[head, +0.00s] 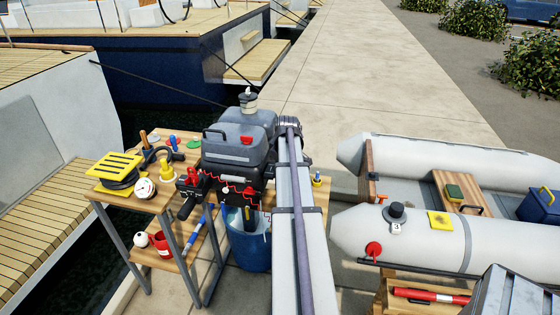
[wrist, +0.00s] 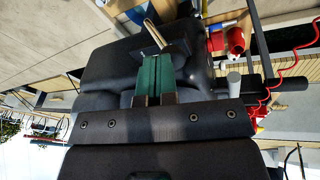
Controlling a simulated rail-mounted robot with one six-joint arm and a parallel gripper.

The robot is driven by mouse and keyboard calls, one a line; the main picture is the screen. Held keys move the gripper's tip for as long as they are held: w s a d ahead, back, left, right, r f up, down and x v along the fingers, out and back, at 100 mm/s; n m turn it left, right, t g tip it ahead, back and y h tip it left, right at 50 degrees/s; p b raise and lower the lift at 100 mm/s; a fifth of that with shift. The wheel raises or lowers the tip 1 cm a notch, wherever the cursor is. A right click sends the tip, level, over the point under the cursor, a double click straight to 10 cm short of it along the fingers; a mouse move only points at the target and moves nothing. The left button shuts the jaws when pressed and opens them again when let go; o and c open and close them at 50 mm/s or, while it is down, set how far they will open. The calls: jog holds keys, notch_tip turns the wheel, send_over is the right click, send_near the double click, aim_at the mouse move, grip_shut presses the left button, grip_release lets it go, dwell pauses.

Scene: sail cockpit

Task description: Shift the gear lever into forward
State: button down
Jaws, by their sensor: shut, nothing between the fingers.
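A dark grey outboard motor (head: 233,145) stands clamped by the bench in the head view. Its dark casing (wrist: 105,75) fills much of the wrist view. My gripper (wrist: 160,64) shows in the wrist view with its green fingers together and empty, over the casing. A short pale metal lever (wrist: 154,33) stands just beyond the fingertips; I cannot tell if they touch. A grey round-ended rod (wrist: 233,82) stands to the right of the fingers. I cannot tell for certain which is the gear lever, or its setting. The gripper is hidden in the head view.
A red coiled cord (wrist: 277,92) hangs right of the gripper. The wooden bench (head: 130,200) holds a yellow-topped cable, a float and small tools. A blue bucket (head: 249,248) stands below the motor. A grey inflatable boat (head: 430,235) lies to the right.

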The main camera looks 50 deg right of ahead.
dwell(0.3)
jog(key=d+p+v, duration=0.2)
jog(key=p+v, duration=1)
jog(key=shift+s+d+r, duration=0.15)
jog(key=shift+d+r, duration=0.1)
jog(key=shift+f, duration=0.1)
